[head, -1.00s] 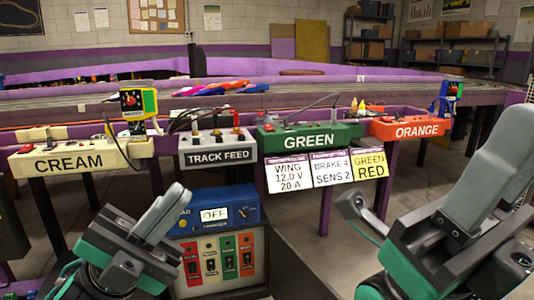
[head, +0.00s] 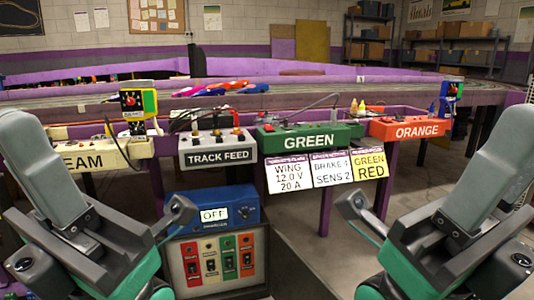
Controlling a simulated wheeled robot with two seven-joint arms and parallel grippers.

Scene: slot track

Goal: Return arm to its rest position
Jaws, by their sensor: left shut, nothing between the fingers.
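My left arm comes up at the left edge in the head view, its upper grey link raised. The small grey end of my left gripper (head: 180,212) is shut and empty, in front of the blue power unit's (head: 224,214) left side. I cannot tell if they touch. My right arm stands at the right in a near mirror pose. The grey end of my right gripper (head: 352,206) is in free space below the green and red label card; its jaws cannot be made out.
The cream box (head: 105,158) is partly hidden by my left arm. The track feed box (head: 217,150), green box (head: 308,140) and orange box (head: 411,129) line the table edge. Label cards (head: 330,168) hang below the green box. Open floor shows between my arms.

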